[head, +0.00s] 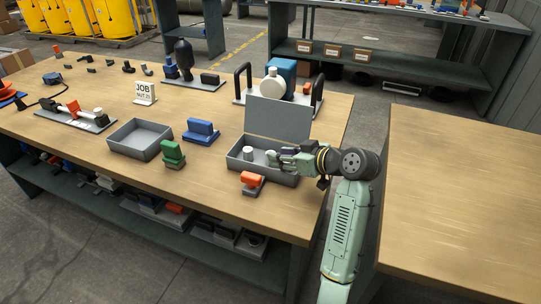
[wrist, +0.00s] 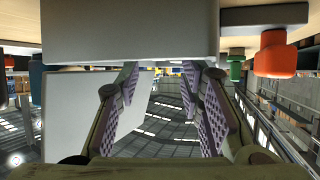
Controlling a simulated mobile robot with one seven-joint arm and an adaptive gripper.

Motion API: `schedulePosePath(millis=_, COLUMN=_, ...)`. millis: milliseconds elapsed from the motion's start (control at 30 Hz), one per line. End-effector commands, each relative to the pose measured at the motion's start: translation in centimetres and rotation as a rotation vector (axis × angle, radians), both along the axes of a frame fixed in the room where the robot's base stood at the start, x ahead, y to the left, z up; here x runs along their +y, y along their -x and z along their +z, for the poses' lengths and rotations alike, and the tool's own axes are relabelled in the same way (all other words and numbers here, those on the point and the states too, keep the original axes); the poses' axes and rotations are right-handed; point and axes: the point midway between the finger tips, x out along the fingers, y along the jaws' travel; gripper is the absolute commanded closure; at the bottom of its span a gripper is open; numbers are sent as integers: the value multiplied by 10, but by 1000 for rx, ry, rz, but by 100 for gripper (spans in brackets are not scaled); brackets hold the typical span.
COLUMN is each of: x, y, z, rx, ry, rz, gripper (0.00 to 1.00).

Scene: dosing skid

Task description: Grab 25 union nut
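A small light-grey cylinder (head: 248,153) stands inside the left part of a grey open-lidded box (head: 283,179). It may be the union nut, but I cannot read a size on it. My gripper (head: 275,156) is over the box, just right of that cylinder, reaching in from the right. In the wrist view my gripper (wrist: 159,78) has its two ridged finger pads apart, with nothing visible between them. A broad grey surface (wrist: 130,30), probably the box wall, fills the top of that view and hides what lies beyond the fingertips.
The raised lid (head: 280,118) stands behind my gripper. An orange-topped fitting (head: 252,180) is in front of the box. A green fitting (head: 173,153), a blue fitting (head: 201,130) and an empty grey tray (head: 140,139) are to the left.

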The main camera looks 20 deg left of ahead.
Motion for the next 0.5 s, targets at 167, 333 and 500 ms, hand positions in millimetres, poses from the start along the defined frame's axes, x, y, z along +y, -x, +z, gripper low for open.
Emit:
schedulePosePath(millis=167, x=11, y=-5, z=-5, rx=3, ry=0, rz=1, gripper=65)
schedulePosePath(millis=333, x=30, y=-16, z=-16, rx=3, ry=0, rz=2, gripper=65)
schedulePosePath(millis=500, x=44, y=-23, z=-26, rx=1, ry=1, rz=0, gripper=65)
